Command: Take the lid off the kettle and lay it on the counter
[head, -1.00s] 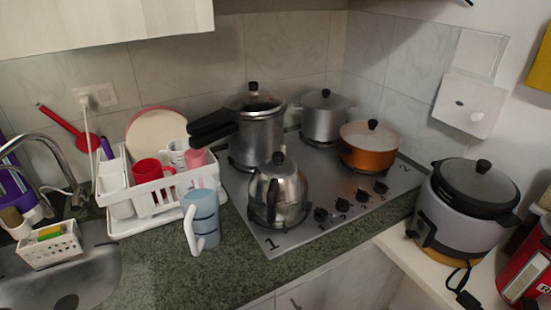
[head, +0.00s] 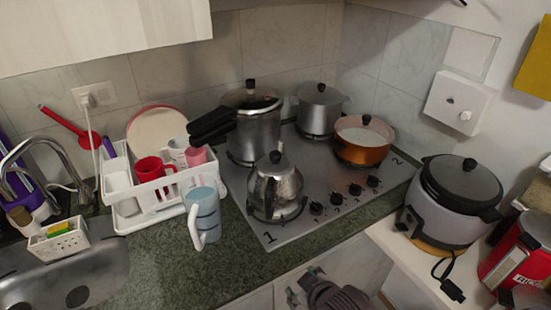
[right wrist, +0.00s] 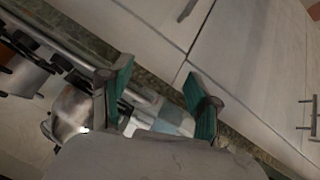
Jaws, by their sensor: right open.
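The silver kettle (head: 275,190) stands upright on the front left part of the stovetop in the head view. Its lid (head: 275,166), with a black knob, sits on top of it. My right gripper (head: 304,285) is low at the bottom edge, in front of the counter and below the kettle, apart from it. In the right wrist view, its two green-padded fingers (right wrist: 160,97) are spread with nothing held between them. A shiny metal body, likely the kettle (right wrist: 70,115), shows left of the fingers, partly hidden. My left gripper is not in view.
A blue mug (head: 205,214) stands left of the kettle, beside the white dish rack (head: 128,222). A pressure cooker (head: 255,135) and an orange pot (head: 362,150) stand behind on the stovetop. The green counter (head: 165,268) in front of the mug is clear.

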